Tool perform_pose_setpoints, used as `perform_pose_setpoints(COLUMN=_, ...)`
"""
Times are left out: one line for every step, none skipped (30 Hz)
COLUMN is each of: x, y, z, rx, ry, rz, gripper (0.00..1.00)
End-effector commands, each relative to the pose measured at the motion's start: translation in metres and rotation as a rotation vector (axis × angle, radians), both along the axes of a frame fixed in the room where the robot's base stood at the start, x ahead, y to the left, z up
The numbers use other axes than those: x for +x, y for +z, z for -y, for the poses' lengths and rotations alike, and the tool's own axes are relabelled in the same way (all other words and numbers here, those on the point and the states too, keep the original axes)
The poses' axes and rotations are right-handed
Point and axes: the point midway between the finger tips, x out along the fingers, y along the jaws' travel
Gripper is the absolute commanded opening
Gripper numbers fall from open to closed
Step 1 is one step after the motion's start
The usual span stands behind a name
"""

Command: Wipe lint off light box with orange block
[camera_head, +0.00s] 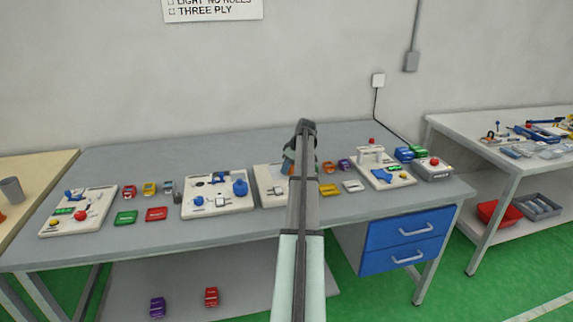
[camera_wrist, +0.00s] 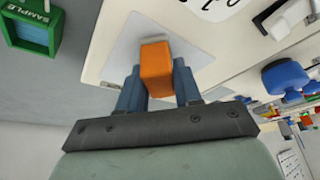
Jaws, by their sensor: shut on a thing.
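The orange block (camera_wrist: 156,68) is held between the two blue fingers of my gripper (camera_wrist: 158,88) in the wrist view. A pale, flat square panel (camera_wrist: 196,57) lies under the block on a cream board (camera_wrist: 97,62); it looks like the light box. The block is over this panel; I cannot tell if it touches. No lint is clear to see; the block and fingers hide part of the panel. In the head view my arm covers most of the gripper and the middle of this board (camera_head: 266,186).
In the head view, a board with blue parts (camera_head: 218,204) is to the left and another board (camera_head: 386,178) to the right. Small coloured blocks, including a yellow one (camera_head: 329,190), lie between boards.

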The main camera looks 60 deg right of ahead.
Motion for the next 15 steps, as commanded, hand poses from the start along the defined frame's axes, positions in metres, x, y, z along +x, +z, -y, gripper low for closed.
perform_pose_setpoints(x=-0.005, y=-0.001, z=-0.006, rx=0.001, ry=-0.001, rz=-0.001, gripper=0.05)
perform_pose_setpoints(x=-0.007, y=-0.001, z=-0.008, rx=0.001, ry=-0.001, rz=-0.001, gripper=0.05)
perform_pose_setpoints(x=-0.01, y=-0.001, z=-0.01, rx=0.001, ry=-0.001, rz=-0.001, gripper=0.05)
perform_pose_setpoints(x=-0.012, y=-0.001, z=-0.012, rx=0.001, ry=0.0, rz=-0.001, gripper=0.05)
perform_pose_setpoints(x=-0.012, y=0.001, z=-0.013, rx=0.001, ry=0.0, rz=-0.001, gripper=0.05)
perform_pose_setpoints(x=-0.01, y=0.003, z=-0.01, rx=0.001, ry=0.0, rz=-0.001, gripper=0.05)
perform_pose_setpoints(x=-0.01, y=0.012, z=-0.01, rx=-0.001, ry=0.001, rz=0.0, gripper=0.05)
perform_pose_setpoints(x=-0.01, y=0.02, z=-0.009, rx=-0.003, ry=0.001, rz=0.001, gripper=0.05)
perform_pose_setpoints(x=-0.01, y=0.025, z=-0.01, rx=-0.001, ry=0.001, rz=0.0, gripper=0.05)
perform_pose_setpoints(x=-0.01, y=0.027, z=-0.01, rx=0.0, ry=0.001, rz=0.0, gripper=0.05)
perform_pose_setpoints(x=-0.01, y=0.029, z=-0.01, rx=0.0, ry=0.001, rz=0.0, gripper=0.05)
perform_pose_setpoints(x=-0.01, y=0.033, z=-0.01, rx=0.0, ry=0.001, rz=0.0, gripper=0.05)
perform_pose_setpoints(x=-0.01, y=0.036, z=-0.01, rx=0.0, ry=0.001, rz=0.0, gripper=0.05)
perform_pose_setpoints(x=-0.01, y=0.039, z=-0.01, rx=0.0, ry=0.001, rz=0.0, gripper=0.05)
perform_pose_setpoints(x=-0.01, y=0.042, z=-0.01, rx=0.0, ry=0.001, rz=0.0, gripper=0.05)
